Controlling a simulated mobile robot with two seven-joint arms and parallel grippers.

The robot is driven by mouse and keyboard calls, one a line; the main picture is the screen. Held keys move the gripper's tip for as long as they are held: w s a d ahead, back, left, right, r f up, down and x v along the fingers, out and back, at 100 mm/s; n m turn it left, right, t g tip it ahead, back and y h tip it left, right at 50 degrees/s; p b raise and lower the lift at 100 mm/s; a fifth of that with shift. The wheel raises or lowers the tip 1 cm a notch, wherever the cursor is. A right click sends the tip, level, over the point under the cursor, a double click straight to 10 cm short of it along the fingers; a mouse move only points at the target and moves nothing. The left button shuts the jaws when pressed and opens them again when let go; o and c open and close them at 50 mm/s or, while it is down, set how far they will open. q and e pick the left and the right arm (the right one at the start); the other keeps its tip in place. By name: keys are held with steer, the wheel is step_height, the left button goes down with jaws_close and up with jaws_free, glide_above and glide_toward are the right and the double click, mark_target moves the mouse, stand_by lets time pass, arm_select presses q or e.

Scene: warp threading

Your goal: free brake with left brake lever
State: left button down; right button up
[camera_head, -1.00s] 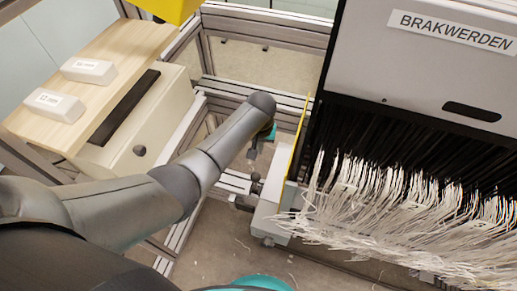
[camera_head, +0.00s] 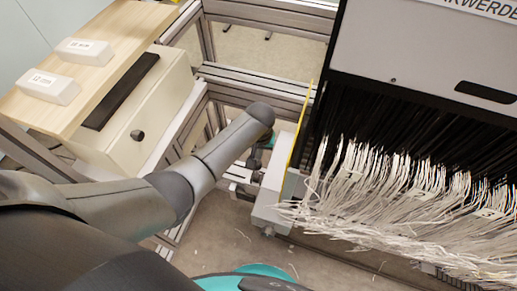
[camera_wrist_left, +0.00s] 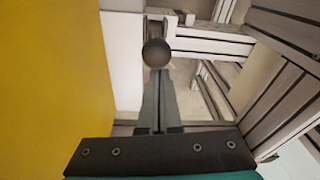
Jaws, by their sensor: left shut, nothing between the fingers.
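The brake lever's dark round knob (camera_wrist_left: 155,53) shows in the left wrist view, just beyond the fingertips of my left gripper (camera_wrist_left: 158,78). The fingers are shut together with nothing between them. I cannot tell whether they touch the knob, and the lever's shaft is mostly hidden. In the head view my left arm reaches down beside the loom's left end, and its wrist largely hides the left gripper (camera_head: 255,160). My right gripper is not in view.
The loom's yellow side panel (camera_wrist_left: 50,80) stands close on the left in the wrist view. White warp threads (camera_head: 400,205) hang at right in the head view. A wooden shelf (camera_head: 105,45) with two white blocks is at left. Aluminium frame bars (camera_head: 265,85) run behind the arm.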

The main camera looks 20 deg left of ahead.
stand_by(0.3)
arm_select(q)
steer(key=shift+s+r+t+p, duration=0.1)
steer(key=shift+s+t+p, duration=0.35)
steer(key=shift+p, duration=0.2)
